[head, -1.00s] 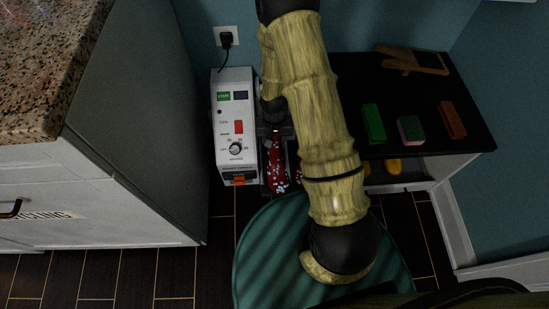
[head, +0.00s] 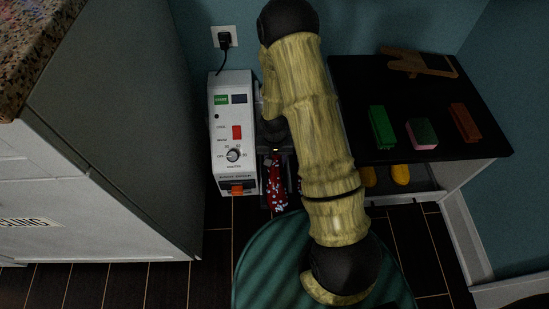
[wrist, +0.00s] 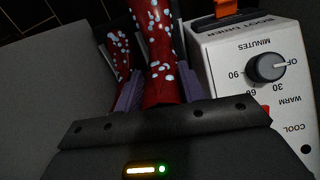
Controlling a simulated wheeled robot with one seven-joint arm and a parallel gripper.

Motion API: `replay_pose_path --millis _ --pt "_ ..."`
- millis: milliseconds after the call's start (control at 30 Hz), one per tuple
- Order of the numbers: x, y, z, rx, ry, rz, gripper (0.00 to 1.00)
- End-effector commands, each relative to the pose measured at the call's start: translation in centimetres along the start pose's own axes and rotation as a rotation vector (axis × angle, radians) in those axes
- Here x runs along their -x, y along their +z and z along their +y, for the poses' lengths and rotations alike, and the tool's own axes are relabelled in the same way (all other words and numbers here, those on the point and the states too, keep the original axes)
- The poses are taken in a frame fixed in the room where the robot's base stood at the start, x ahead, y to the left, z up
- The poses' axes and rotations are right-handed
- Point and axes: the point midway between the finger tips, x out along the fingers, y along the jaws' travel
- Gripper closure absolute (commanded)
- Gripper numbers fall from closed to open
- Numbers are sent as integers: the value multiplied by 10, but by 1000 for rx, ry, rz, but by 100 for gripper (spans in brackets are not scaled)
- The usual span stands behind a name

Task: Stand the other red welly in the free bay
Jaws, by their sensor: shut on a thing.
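My gripper (wrist: 158,88) is shut on a red welly with white spots (wrist: 155,40), which sits between the two grey-purple fingers in the wrist view. A second red spotted welly (wrist: 121,55) stands just left of it there, partly behind a finger. In the head view a red spotted welly (head: 276,190) shows low beside the white boot dryer (head: 222,150). My gripper there (head: 275,150) is mostly hidden by my arm. The dryer has a dial and an orange part at its foot. The welly soles and the bays are hidden, so I cannot tell whether the held welly touches anything.
A black-topped bench (head: 350,95) at right holds a green block (head: 381,128), a pink-green sponge (head: 422,134), a brown block (head: 465,123) and a wooden piece (head: 418,64). Yellow items (head: 400,174) sit below. A grey cabinet (head: 140,130) closes the left side.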

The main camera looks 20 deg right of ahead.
Motion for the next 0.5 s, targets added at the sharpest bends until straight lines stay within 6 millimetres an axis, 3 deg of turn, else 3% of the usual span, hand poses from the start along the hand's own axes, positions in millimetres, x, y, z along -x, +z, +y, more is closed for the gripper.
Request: replay_pose_path --millis 500 --pt "-29 -34 -4 4 -1 2 100"
